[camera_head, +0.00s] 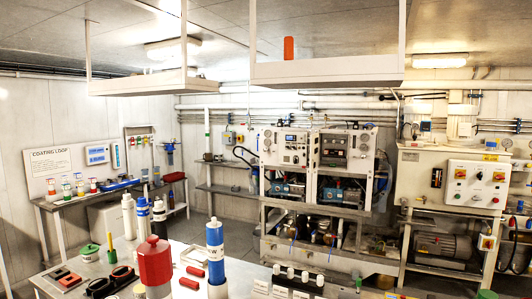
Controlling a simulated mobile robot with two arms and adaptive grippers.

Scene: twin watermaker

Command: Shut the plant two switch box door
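No part labelled as the plant two switch box can be read at this size. A white control box (477,186) with several coloured buttons is on the front of the cabinet at the right, and its front looks closed. Two panels stand side by side on the central machine rack: a white one with gauges (286,147) and one with a dark display face (347,150). Small boxes (229,136) hang on the back wall. I cannot tell which of these is the switch box, or whether its door is open. Neither of my grippers is in view.
A table (205,262) in the foreground holds a red-topped cylinder (155,262), a blue cylinder (215,250) and small tools. A bench (60,204) runs along the left wall. White overhead frames (325,72) hang from the ceiling. Dark floor (190,225) shows between table and rack.

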